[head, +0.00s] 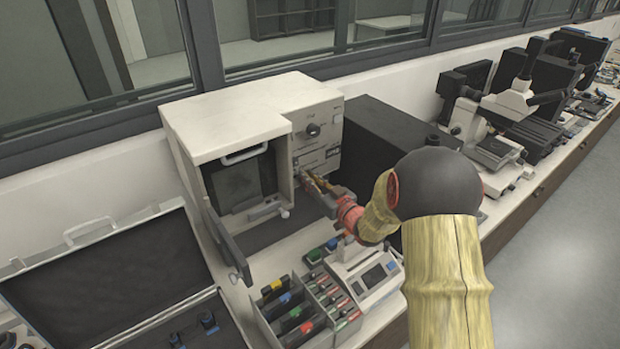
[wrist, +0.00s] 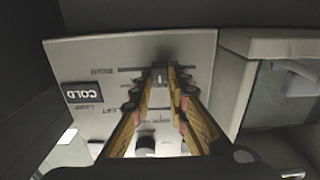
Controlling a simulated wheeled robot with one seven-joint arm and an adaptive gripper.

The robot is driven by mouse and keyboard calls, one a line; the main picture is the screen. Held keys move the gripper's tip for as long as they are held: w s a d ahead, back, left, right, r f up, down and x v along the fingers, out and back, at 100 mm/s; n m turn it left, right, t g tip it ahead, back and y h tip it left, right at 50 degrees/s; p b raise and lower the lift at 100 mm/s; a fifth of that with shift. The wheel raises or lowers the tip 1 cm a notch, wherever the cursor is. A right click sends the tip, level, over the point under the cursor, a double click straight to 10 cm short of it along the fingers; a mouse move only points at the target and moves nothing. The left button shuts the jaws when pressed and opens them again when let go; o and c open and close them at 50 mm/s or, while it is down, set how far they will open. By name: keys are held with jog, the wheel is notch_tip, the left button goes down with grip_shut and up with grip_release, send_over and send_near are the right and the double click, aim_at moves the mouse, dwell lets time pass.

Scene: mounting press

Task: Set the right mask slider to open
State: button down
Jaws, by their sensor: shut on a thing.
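My gripper (head: 312,184) reaches the lower part of the front control panel (head: 318,140) of the cream press. In the wrist view, my gripper (wrist: 160,74) has its two yellow fingers closed in on a small slider knob (wrist: 160,79), with the tips close to the panel (wrist: 90,55). Thin dark slots run sideways from the fingertips there. The wrist view is turned over, so the printed labels appear inverted. The fingers hide much of the slider, and I cannot read its set position.
The press chamber door (head: 230,245) hangs open beside the panel. An organiser tray (head: 268,322) and a small meter (head: 372,281) stand below my arm.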

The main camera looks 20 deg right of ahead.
jog(key=a, duration=0.4)
jog(key=shift+s+b, duration=0.4)
jog(key=c, duration=1.9)
grip_release()
jog(key=shift+a, duration=0.15)
jog(key=shift+o, duration=0.9)
